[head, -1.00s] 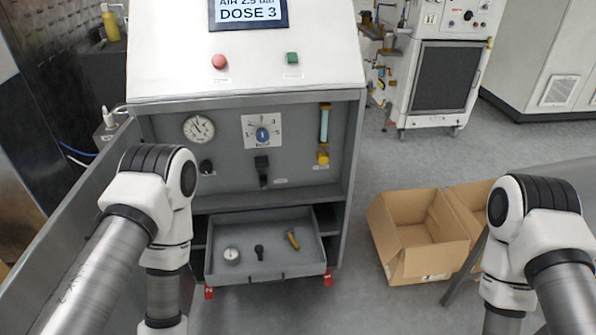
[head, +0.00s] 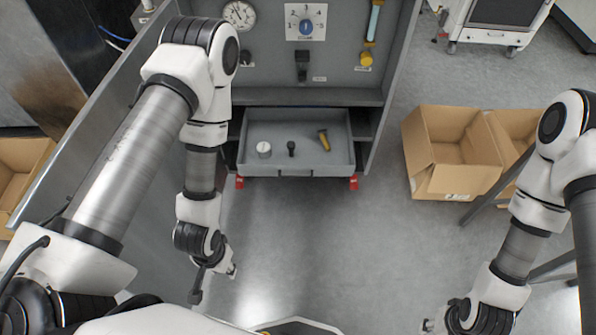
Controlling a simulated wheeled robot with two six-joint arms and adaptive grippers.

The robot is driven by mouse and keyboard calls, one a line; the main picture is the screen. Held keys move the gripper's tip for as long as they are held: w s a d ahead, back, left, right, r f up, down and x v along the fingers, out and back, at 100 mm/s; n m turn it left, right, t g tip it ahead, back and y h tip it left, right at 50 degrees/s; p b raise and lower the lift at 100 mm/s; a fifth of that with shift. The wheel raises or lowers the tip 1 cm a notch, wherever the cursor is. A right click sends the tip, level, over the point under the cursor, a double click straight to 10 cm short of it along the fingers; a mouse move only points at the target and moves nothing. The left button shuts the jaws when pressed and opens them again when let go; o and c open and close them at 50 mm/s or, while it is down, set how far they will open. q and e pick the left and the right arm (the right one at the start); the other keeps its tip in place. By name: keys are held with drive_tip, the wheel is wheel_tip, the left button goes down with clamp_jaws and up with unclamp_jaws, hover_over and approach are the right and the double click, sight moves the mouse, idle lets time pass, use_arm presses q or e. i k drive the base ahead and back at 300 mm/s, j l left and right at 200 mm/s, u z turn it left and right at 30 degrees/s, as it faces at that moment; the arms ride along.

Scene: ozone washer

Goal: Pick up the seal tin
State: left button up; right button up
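I cannot pick out a seal tin for certain. A small round pale item (head: 264,149), a tin or a gauge, sits at the left in the open grey drawer (head: 285,171). Beside it are a small black knob-like part (head: 291,148) and a yellow-and-dark part (head: 324,140). My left gripper (head: 215,278) hangs below and left of the drawer, apart from it, with nothing visible in it. My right gripper (head: 438,325) is low at the right, near the bottom edge and partly hidden. I cannot make out the opening of either gripper.
The grey washer panel above the drawer carries a gauge (head: 239,15), a dial (head: 306,22) and a yellow-ended tube (head: 372,27). Open cardboard boxes (head: 432,165) stand at the right, and another (head: 18,170) at the far left. The floor before the drawer is clear.

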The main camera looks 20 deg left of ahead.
sight(263, 149)
drive_tip(key=i+l+u, duration=0.25)
drive_tip(key=i, duration=0.25)
drive_tip(key=i+l+u, duration=0.2)
drive_tip(key=i, duration=0.3)
drive_tip(key=i+l+u, duration=0.25)
drive_tip(key=i+l, duration=0.15)
drive_tip(key=i, duration=0.05)
